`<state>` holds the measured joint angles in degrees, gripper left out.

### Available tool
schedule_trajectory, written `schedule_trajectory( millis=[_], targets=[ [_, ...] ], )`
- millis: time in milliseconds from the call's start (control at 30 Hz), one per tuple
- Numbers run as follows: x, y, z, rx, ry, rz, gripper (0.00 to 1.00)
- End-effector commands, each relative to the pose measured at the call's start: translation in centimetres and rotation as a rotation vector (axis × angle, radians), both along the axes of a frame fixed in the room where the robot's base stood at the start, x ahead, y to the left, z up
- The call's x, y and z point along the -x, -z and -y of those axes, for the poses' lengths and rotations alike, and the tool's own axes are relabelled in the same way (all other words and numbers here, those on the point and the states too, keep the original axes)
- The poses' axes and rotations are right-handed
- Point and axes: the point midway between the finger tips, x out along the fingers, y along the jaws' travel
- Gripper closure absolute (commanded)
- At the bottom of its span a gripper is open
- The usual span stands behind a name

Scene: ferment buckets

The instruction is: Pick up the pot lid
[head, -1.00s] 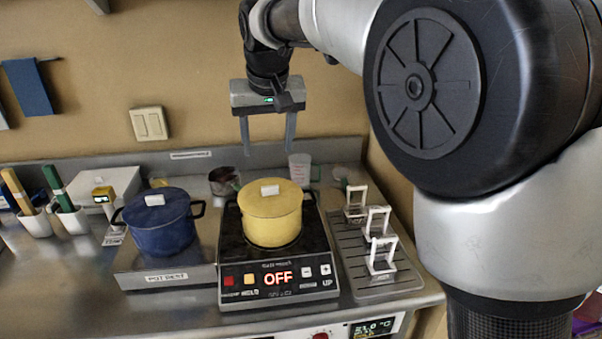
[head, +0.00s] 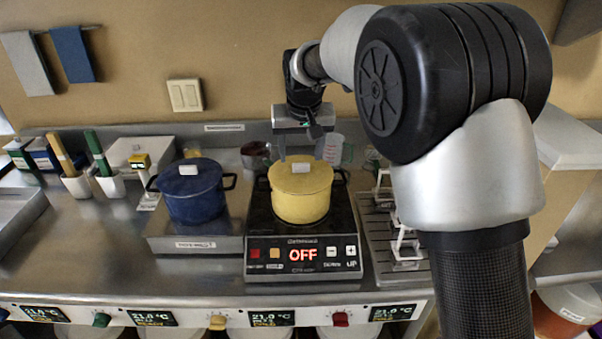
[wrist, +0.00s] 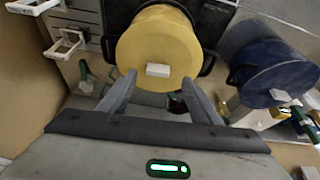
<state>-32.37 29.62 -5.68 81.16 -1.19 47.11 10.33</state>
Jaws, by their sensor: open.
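A yellow pot (head: 300,207) stands on the hob with its yellow lid (head: 318,178) on. A white block handle (head: 301,168) sits on the lid's middle; it also shows in the wrist view (wrist: 158,70). A blue pot (head: 195,206) with a blue lid (head: 208,180) and white handle stands to the left on the pot rest. My gripper (head: 301,154) is open and empty, behind and above the yellow lid. In the wrist view my gripper (wrist: 158,88) has its fingers apart, pointing towards the yellow lid, with the white handle just beyond the tips.
The hob (head: 302,250) reads OFF. A rack with white frames (head: 400,240) stands to the right. A measuring jug (head: 334,148) and small pot are behind. White cups (head: 110,186) holding coloured sticks are at left. The counter's front left is clear.

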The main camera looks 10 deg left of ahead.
Motion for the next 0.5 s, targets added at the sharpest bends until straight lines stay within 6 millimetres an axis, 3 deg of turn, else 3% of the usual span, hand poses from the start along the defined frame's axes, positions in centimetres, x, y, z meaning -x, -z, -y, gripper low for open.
schedule_trajectory(
  millis=[267, 500],
  targets=[
    [-1.9, 3.6, -0.2, 0.002, 0.002, -0.002, 0.42],
    [-2.2, 4.2, -0.3, 0.0, 0.001, 0.001, 0.42]
  ],
)
